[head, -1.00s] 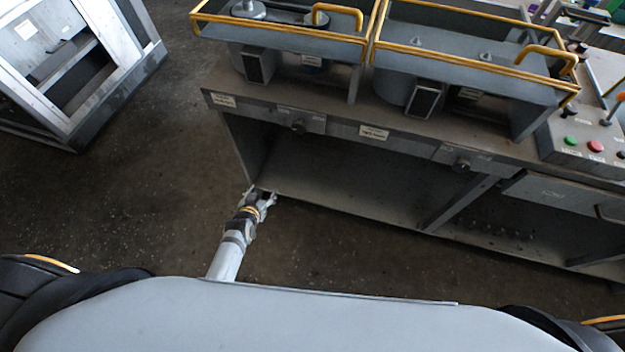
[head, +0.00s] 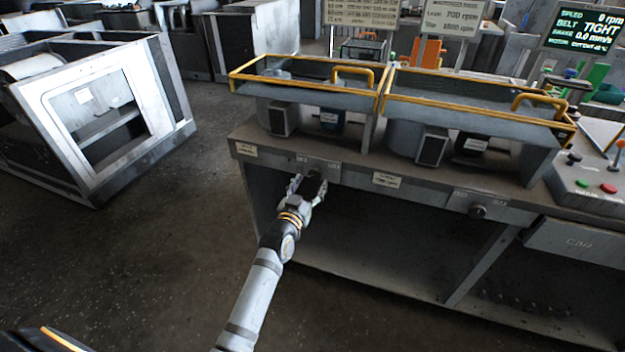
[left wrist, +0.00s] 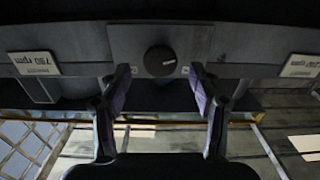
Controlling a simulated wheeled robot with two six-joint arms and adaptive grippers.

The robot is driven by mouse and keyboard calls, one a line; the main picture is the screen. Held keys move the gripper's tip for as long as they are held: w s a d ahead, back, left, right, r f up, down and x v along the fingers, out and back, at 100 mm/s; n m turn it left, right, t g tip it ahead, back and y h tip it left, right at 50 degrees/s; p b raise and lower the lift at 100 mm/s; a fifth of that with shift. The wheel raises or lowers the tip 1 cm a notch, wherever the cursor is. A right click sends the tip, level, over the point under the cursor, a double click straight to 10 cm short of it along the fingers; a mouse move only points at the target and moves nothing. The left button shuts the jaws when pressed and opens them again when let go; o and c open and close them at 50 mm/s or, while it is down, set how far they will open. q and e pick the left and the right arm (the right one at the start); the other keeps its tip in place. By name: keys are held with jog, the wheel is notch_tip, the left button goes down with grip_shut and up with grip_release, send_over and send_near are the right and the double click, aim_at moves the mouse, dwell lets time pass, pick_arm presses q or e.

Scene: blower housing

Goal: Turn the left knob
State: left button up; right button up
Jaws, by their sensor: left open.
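The left knob (left wrist: 160,60) is a round dark knob on a plate on the bench's front beam. In the left wrist view it sits between and slightly beyond my fingertips, with a gap on each side. In the head view the left knob (head: 315,176) is dark and partly hidden by my left gripper (head: 308,187). The gripper is open, empty and in front of the knob, its fingers (left wrist: 161,78) on either side. I see no contact with the knob. My right gripper is not in view.
A second knob (head: 478,211) is farther right on the beam. Yellow-railed housings (head: 305,92) stand on top. A control box (head: 595,185) with green and red buttons is at the right. A grey metal frame (head: 95,115) stands at the left. A screen (head: 585,28) reads 0 rpm and TIGHT.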

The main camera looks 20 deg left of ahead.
pick_arm(q)
jog(key=shift+w, duration=1.15)
jog(key=c, duration=1.2)
jog(key=shift+r+n+p, duration=0.2)
jog(key=shift+n+p, duration=0.2)
jog(key=shift+p, duration=0.05)
jog(key=shift+f+n, duration=0.15)
jog(key=shift+n, duration=0.55)
jog(key=o, duration=1.2)
jog(key=s, duration=1.2)
jog(key=shift+a, duration=0.15)
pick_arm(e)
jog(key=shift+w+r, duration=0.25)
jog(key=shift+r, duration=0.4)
